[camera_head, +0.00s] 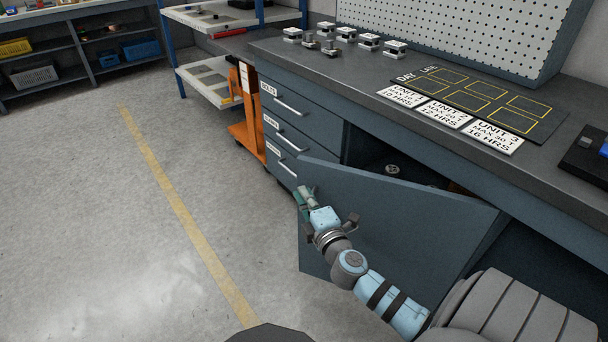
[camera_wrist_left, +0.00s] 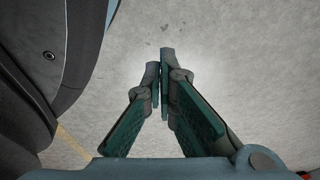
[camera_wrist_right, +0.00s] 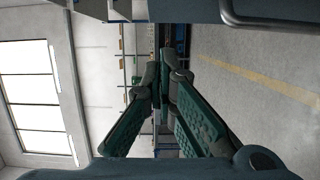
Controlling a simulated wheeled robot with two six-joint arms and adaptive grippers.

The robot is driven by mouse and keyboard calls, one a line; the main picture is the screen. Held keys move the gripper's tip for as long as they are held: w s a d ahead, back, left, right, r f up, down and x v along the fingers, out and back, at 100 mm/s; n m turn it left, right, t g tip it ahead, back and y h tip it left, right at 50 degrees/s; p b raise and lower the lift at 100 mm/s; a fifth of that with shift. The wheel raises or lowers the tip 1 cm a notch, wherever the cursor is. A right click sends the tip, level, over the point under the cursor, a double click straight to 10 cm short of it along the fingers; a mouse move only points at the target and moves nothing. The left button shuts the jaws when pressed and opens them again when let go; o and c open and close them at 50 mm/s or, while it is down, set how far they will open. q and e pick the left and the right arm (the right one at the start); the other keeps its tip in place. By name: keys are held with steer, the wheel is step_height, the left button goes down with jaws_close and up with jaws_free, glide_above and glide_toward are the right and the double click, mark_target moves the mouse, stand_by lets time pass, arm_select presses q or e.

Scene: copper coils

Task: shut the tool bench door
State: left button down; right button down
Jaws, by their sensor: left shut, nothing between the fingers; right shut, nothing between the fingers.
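The tool bench door (camera_head: 390,217) is a blue-grey panel, swung partly open from the bench (camera_head: 330,66). Its hinge side appears to be at the right, and a dark compartment (camera_head: 385,160) shows behind it. My right gripper (camera_head: 303,192) is shut and empty, in front of the door's outer face near its free left edge. Whether it touches the door I cannot tell. The right wrist view shows its fingers (camera_wrist_right: 161,75) together. My left gripper (camera_wrist_left: 163,65) is shut and empty over bare floor in the left wrist view. It is not in the head view.
Drawers (camera_head: 291,104) with silver handles stand left of the opening. The bench top holds small metal parts (camera_head: 330,43), unit cards (camera_head: 443,114) and a yellow-marked board (camera_head: 484,98). An orange trolley (camera_head: 246,125) stands beyond the drawers. The floor (camera_head: 90,220) at left is clear.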

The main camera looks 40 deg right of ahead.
arm_select(q)
steer(key=shift+w+d+f+t+b, duration=0.15)
steer(key=shift+w+d+b, duration=0.15)
steer(key=shift+w, duration=0.25)
steer(key=shift+w+d+t+b, duration=0.2)
steer(key=shift+w+b, duration=0.1)
steer(key=shift+w, duration=0.2)
arm_select(e)
steer(key=w+d, duration=0.1)
steer(key=w, duration=0.1)
steer(key=w+d, duration=0.3)
steer(key=w, duration=0.1)
steer(key=shift+d, duration=0.4)
